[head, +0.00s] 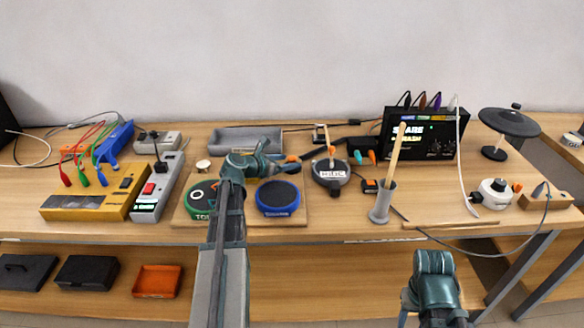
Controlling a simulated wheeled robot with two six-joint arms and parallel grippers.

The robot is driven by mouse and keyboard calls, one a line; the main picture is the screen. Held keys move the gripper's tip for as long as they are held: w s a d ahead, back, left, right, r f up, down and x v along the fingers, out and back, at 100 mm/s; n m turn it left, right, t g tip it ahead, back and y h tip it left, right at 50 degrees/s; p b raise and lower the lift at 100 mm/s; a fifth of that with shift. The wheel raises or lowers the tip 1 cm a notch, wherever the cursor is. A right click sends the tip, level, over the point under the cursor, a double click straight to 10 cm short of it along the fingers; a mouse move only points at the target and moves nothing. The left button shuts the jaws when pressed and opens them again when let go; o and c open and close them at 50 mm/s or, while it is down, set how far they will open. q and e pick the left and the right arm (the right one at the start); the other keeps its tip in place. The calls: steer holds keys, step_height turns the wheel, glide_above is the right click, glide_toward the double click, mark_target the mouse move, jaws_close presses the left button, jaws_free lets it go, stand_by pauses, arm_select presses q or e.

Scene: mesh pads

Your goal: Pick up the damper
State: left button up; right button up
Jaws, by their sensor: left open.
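My left arm reaches up from the bottom over the bench. Its teal gripper (272,160) is open above the back of the two drum pads and seems empty. A blue-rimmed round mesh pad (278,196) lies in front of it, to the right of my arm. A green-rimmed pad (199,199) is partly hidden by my arm. A small pale round piece (203,165) sits behind the green pad, left of the gripper. I cannot tell for certain which thing is the damper. My right gripper (433,287) is low in front of the bench, its jaws unclear.
A grey tray (246,139) lies behind the gripper. A dark round pad (331,173) and a grey cup (383,203) with a wooden stick stand to the right. A black module (421,134) and a cymbal (510,122) are farther right. A yellow box (86,207) with leads is left.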

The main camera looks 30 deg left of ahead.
mark_target(298, 160)
arm_select(q)
steer(key=b+x, duration=0.1)
steer(key=x, duration=0.4)
steer(key=shift+w+d+r+b, duration=0.15)
steer(key=shift+d+b, duration=0.1)
steer(key=shift+b, duration=0.1)
steer(key=shift+r, duration=0.1)
jaws_close()
